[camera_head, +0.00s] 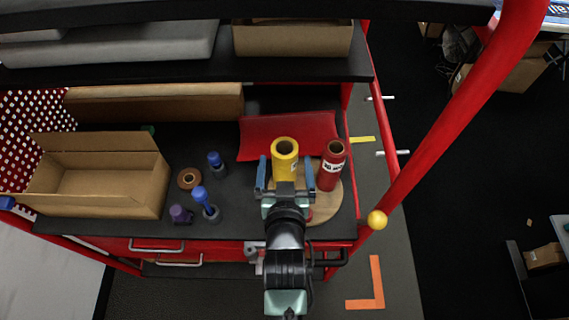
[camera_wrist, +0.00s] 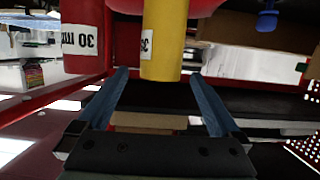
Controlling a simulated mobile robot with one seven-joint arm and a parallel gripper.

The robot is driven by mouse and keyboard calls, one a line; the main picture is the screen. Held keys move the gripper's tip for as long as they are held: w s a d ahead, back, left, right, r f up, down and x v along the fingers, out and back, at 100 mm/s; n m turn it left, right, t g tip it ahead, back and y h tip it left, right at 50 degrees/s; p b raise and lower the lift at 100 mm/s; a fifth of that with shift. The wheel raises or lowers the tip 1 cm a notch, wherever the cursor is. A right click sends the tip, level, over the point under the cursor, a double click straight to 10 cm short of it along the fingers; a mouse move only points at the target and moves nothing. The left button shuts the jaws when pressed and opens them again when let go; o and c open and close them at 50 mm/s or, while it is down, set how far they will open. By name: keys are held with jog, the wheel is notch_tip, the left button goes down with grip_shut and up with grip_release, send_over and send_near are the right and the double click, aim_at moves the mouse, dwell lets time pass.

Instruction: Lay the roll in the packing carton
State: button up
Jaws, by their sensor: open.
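A yellow roll (camera_head: 284,162) with a hollow core stands upright on a round wooden board (camera_head: 327,205). A red roll (camera_head: 331,168) with a white label stands just right of it. My gripper (camera_head: 285,172) is open, its blue fingers on either side of the yellow roll with a gap at each side. In the wrist view the yellow roll (camera_wrist: 163,45) shows between the fingertips (camera_wrist: 158,72), and the red roll (camera_wrist: 84,40) is off to the left. The open, empty-looking cardboard carton (camera_head: 150,195) stands at the left of the cart top. My gripper hides the yellow roll's lower part.
A brown tape ring (camera_head: 189,179), blue-topped items (camera_head: 205,201) and a purple item (camera_head: 180,214) stand between carton and rolls. A red curved tray (camera_head: 265,130) lies behind the rolls. A dark shelf (camera_head: 180,70) overhangs the back. A red rail (camera_head: 440,140) runs along the right.

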aim_at(285, 152)
jog(key=shift+f+p+x, duration=0.15)
jog(key=shift+p+x, duration=0.3)
jog(key=shift+x, duration=0.85)
jog(key=shift+f+p+x, duration=0.15)
jog(key=shift+p+x, duration=0.25)
jog(key=shift+x, duration=0.95)
jog(key=shift+s, duration=0.1)
grip_shut()
